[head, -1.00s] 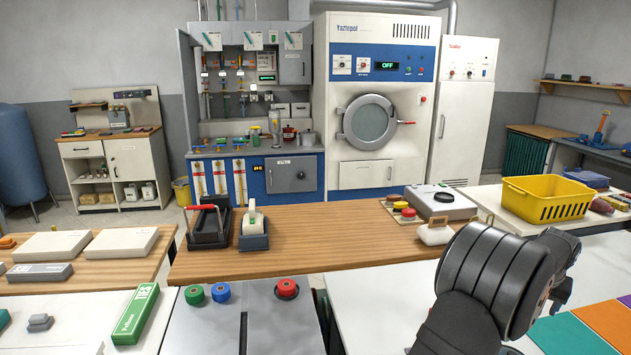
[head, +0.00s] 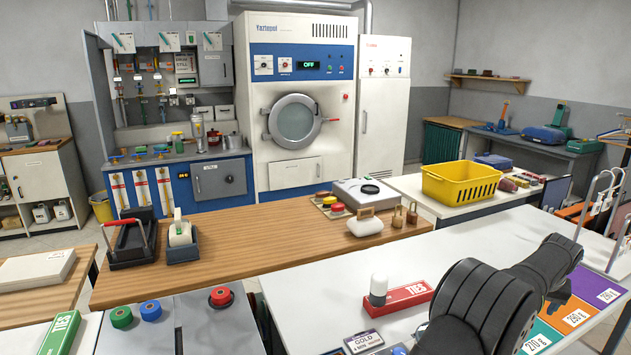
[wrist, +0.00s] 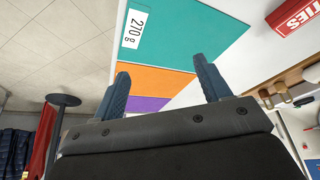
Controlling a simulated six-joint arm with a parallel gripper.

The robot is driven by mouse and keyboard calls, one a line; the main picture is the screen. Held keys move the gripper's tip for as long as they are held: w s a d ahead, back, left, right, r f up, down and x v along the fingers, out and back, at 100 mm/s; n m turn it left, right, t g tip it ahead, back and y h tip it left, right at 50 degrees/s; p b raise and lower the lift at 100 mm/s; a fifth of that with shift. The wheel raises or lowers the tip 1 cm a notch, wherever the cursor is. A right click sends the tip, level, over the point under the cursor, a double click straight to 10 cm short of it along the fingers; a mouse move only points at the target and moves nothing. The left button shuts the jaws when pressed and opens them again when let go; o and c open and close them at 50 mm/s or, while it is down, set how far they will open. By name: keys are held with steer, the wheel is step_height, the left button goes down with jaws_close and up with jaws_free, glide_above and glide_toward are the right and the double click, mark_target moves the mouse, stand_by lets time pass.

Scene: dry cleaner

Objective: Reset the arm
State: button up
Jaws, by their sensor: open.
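My gripper shows in the wrist view (wrist: 162,85), with its two blue-grey fingers spread apart and nothing between them. Beyond the fingers lie the teal (wrist: 190,35), orange (wrist: 155,80) and purple (wrist: 148,103) mats on the white table. In the head view my dark arm reaches in from the bottom right, over the white table (head: 440,255).
A red TIES box (head: 405,298) and a white-topped stamp (head: 378,290) stand left of my arm. A yellow basket (head: 460,185) is farther back. Metal hooks (head: 600,200) rise at the right. The white table's middle is clear.

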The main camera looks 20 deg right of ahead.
steer(key=s+d+f, duration=0.1)
steer(key=s+d, duration=0.3)
steer(key=s, duration=0.3)
steer(key=w+d+f, duration=0.1)
steer(key=w+f, duration=0.3)
steer(key=w, duration=0.2)
steer(key=shift+w, duration=0.2)
steer(key=s+a+r, duration=0.1)
steer(key=s+r, duration=0.3)
steer(key=s, duration=0.2)
steer(key=w+a+r, duration=0.1)
steer(key=w+a, duration=0.6)
steer(key=w, duration=0.4)
steer(key=shift+w+a+r, duration=0.2)
steer(key=shift+w+r, duration=0.15)
steer(key=shift+r, duration=0.05)
steer(key=shift+s, duration=0.1)
